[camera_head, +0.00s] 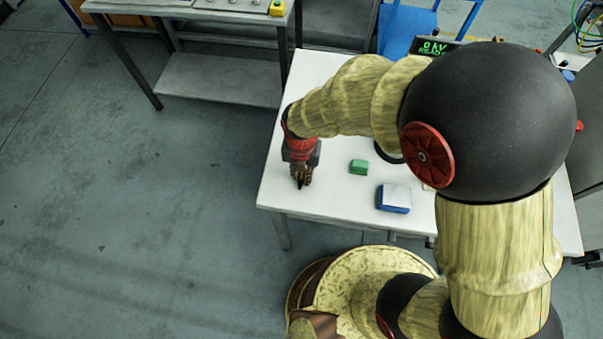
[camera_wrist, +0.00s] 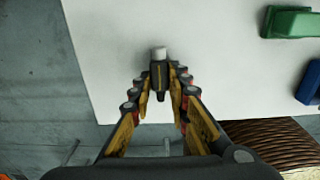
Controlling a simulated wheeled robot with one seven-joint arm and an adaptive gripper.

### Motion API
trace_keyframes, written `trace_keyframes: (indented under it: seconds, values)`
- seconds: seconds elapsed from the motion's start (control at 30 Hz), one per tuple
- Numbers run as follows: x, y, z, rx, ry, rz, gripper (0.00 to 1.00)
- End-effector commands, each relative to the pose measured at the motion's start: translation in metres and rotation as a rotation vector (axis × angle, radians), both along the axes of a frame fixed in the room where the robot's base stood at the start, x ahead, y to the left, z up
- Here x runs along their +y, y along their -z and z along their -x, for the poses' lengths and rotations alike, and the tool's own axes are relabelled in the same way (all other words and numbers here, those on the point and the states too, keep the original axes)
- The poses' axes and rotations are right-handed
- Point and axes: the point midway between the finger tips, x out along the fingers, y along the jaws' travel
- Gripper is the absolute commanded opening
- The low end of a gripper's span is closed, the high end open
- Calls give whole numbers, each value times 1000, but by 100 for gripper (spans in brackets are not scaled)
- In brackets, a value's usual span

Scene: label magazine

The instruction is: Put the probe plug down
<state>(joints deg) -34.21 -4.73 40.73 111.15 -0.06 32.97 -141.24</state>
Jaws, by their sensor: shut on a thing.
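The probe plug (camera_wrist: 159,67) is a small dark piece with a pale end. It sits between the fingertips of my gripper (camera_wrist: 160,84) in the wrist view, and the gripper is shut on it. In the head view my gripper (camera_head: 301,180) points down over the left part of the white table (camera_head: 330,202), near its front left corner. The plug is too small to make out clearly there. I cannot tell whether the plug touches the table top.
A green block (camera_head: 358,167) and a blue block with a pale top (camera_head: 394,198) lie right of my gripper. Bare table surrounds the gripper; the left edge is close. A grey workbench (camera_head: 220,80) stands behind left.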

Motion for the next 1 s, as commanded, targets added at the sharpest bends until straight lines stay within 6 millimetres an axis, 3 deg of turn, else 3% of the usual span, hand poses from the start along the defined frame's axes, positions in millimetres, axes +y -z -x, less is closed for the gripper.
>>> trace_keyframes:
  seconds: [0.33, 0.37, 0.6, 0.7, 1.0]
  values:
    - [0, 3, -1, -1, 0, -1, 0]
    - [0, 3, -1, -1, 0, -1, 18]
    - [0, 2, -1, -1, 0, -1, 32]
    - [0, 2, -1, -1, 0, -1, 36]
    - [0, 0, -1, -2, 0, -1, 36]
